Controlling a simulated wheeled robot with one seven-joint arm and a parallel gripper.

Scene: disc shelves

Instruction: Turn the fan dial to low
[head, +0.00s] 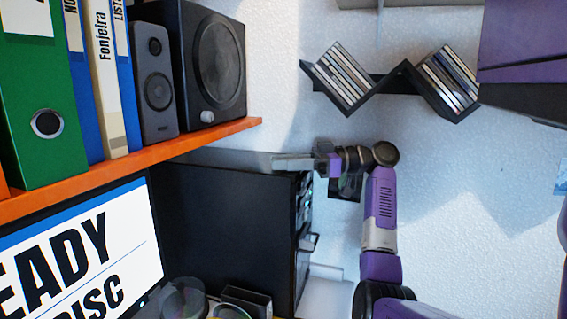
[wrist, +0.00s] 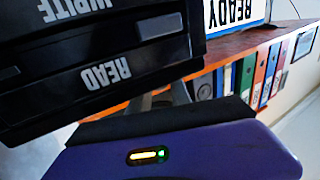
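I cannot make out the fan dial in either view. A black tower case (head: 225,235) stands below the orange shelf in the head view. Its front faces right and is seen nearly edge-on, with small fittings along it. In the wrist view a black panel (wrist: 90,60) close to the camera carries the upside-down words WRITE and READ. My gripper (head: 300,162) is at the upper front corner of the tower in the head view. Whether it touches the tower is unclear. Its fingertips are not clear enough to tell whether they are open or shut.
The orange shelf (head: 120,170) above holds binders (head: 45,130) and two speakers (head: 215,60). A monitor (head: 85,255) is at lower left. Disc racks (head: 390,85) hang on the white wall. A drawer or tray (head: 308,242) juts from the tower's front.

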